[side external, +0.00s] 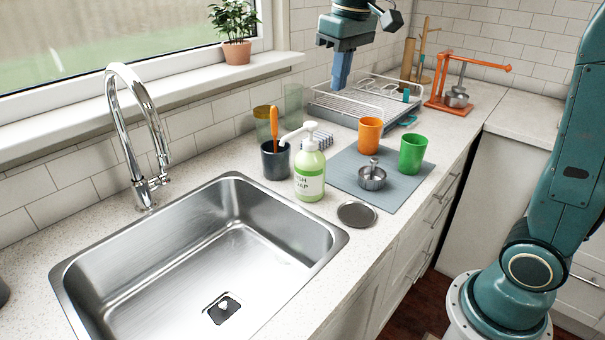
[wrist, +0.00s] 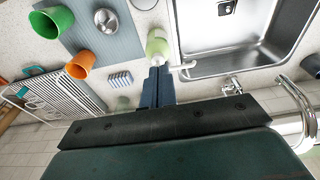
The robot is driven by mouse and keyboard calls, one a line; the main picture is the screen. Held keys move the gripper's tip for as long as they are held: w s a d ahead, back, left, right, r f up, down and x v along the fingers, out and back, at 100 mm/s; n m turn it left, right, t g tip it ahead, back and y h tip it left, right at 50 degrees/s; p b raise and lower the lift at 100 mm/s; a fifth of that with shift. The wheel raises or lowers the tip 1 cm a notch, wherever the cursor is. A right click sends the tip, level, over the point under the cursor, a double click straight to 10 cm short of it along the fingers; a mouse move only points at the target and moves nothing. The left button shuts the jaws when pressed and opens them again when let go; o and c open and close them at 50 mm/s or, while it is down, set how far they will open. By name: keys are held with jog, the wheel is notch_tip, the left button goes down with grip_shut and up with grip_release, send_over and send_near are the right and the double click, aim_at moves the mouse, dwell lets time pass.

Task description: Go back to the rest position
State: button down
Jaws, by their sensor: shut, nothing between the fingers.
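My gripper (side external: 341,70) hangs in the air over the counter near the dish rack, in front of the window wall, with its blue fingers pointing down. In the wrist view the two blue fingers (wrist: 157,88) lie side by side, shut with nothing between them. It touches none of the things below it.
The sink (side external: 205,255) with its tall tap (side external: 135,130) fills the left. A green soap bottle (side external: 309,172), dark cup (side external: 275,160), orange cup (side external: 370,134), green cup (side external: 413,153) and metal measuring cup (side external: 372,178) stand nearby. A wire dish rack (side external: 345,108) is behind.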

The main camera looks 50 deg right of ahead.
jog(key=s+a+f+t, duration=0.1)
jog(key=s+f, duration=0.3)
jog(key=s, duration=0.6)
jog(key=s+a+f+t, duration=0.1)
jog(key=s+f+t, duration=0.2)
jog(key=s, duration=0.7)
jog(key=shift+s+a+f, duration=0.15)
jog(key=shift+a+f, duration=0.25)
jog(key=shift+f, duration=0.4)
